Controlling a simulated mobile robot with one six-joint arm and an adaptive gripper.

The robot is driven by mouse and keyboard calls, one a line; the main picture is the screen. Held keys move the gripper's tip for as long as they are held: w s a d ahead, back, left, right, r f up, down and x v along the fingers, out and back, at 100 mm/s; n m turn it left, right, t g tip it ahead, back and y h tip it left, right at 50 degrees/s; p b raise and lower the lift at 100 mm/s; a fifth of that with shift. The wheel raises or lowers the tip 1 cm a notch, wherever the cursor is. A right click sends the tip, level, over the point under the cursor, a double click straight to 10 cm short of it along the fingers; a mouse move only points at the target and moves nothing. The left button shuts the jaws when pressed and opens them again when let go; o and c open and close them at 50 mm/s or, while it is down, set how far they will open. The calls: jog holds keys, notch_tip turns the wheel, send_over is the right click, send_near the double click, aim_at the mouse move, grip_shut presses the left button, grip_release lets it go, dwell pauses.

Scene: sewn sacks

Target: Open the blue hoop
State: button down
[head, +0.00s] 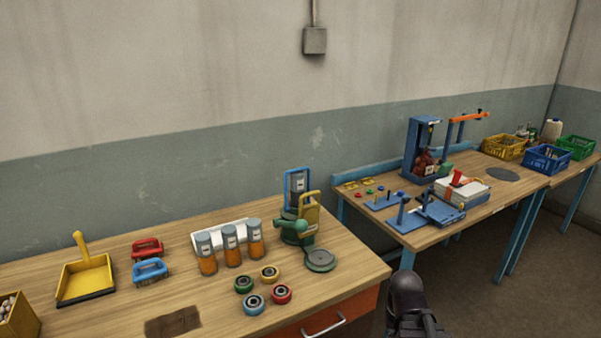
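I cannot make out for sure which thing is the blue hoop. A tall blue frame (411,147) stands on the right-hand workbench, with a dark red sack-like thing (424,163) low inside it. Whether any ring on it is open or shut is too small to tell. Another blue upright frame (289,187) stands at the back right of the near bench, partly behind a yellow one. A dark part of my arm shows at the bottom edge, right of the near bench. My gripper's fingers are not in view.
The near wooden bench (110,318) holds orange jars (230,247), several coloured rings (270,273), red and blue handled brushes (150,270) and a yellow dustpan (85,277). The right bench (480,213) holds blue fixtures and crates (547,159). A floor gap separates the benches in front.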

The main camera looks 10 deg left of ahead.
aim_at(298, 171)
jog(key=w+a+r+n+t+y+p, duration=0.65)
jog(key=w+a+r, duration=0.55)
jog(key=w+a, duration=0.3)
jog(key=w+a+r+t+y+p, duration=0.1)
jog(key=w+a+r+t+p, duration=0.1)
jog(key=w+r, duration=0.5)
jog(key=w+a+r+t+y+p, duration=0.1)
jog(key=w+a+r+t+p, duration=0.2)
jog(key=w+r, duration=0.4)
notch_tip(298, 171, up, 2)
jog(key=shift+w+a+r+t+p, duration=0.25)
jog(key=shift+w+a+t+p, duration=0.1)
jog(key=shift+t+p, duration=0.55)
jog(key=shift+n+y, duration=0.25)
jog(key=b+x, duration=0.1)
jog(key=x, duration=0.5)
jog(key=b+x, duration=0.1)
jog(key=x, duration=0.6)
jog(key=shift+w+a+f, duration=0.1)
jog(key=shift+w+f, duration=0.05)
jog(key=shift+f, duration=0.1)
jog(key=shift+w+a, duration=0.2)
